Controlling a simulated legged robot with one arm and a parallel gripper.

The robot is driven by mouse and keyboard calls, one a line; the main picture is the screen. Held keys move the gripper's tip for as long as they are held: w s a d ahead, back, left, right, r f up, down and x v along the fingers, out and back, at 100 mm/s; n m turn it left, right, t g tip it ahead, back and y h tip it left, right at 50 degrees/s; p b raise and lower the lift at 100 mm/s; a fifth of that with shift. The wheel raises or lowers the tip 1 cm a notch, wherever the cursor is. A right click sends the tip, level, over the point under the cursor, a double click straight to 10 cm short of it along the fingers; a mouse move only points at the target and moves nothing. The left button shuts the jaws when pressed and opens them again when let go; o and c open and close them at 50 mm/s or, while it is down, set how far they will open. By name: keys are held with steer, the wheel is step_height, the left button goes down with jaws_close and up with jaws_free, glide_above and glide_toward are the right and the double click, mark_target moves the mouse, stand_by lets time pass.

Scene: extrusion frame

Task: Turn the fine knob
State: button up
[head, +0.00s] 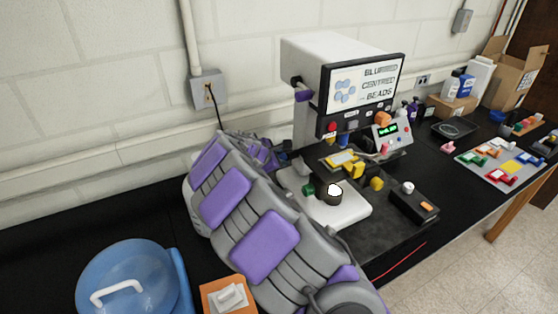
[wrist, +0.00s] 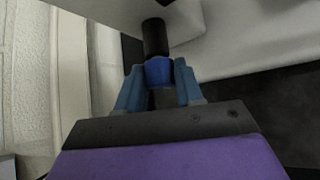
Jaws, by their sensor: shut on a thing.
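In the wrist view, the two blue fingers of my gripper (wrist: 159,68) are shut on a blue knob (wrist: 158,73), one on each side. A black cylinder (wrist: 155,37) extends from the knob towards the pale body of the machine. In the head view, my purple and grey arm reaches to the left side of the white microscope (head: 325,50). The fingertips and the held knob are mostly hidden there behind my arm. The microscope's screen (head: 365,88) shows pale blue blobs and the words "BLURRED CENTRED BEADS".
Green and yellow knobs sit around the microscope stage (head: 340,160). A small control box (head: 412,203) stands to its right. Trays and bottles fill the right bench; the wall is close behind.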

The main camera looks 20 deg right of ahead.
steer(key=shift+a, duration=0.1)
stand_by(0.3)
steer(key=o, duration=1)
steer(key=shift+a, duration=0.1)
steer(key=p+v, duration=0.3)
steer(key=v, duration=1.4)
steer(key=shift+s+a+f, duration=0.1)
steer(key=shift+s+a, duration=0.05)
steer(key=shift+a, duration=0.15)
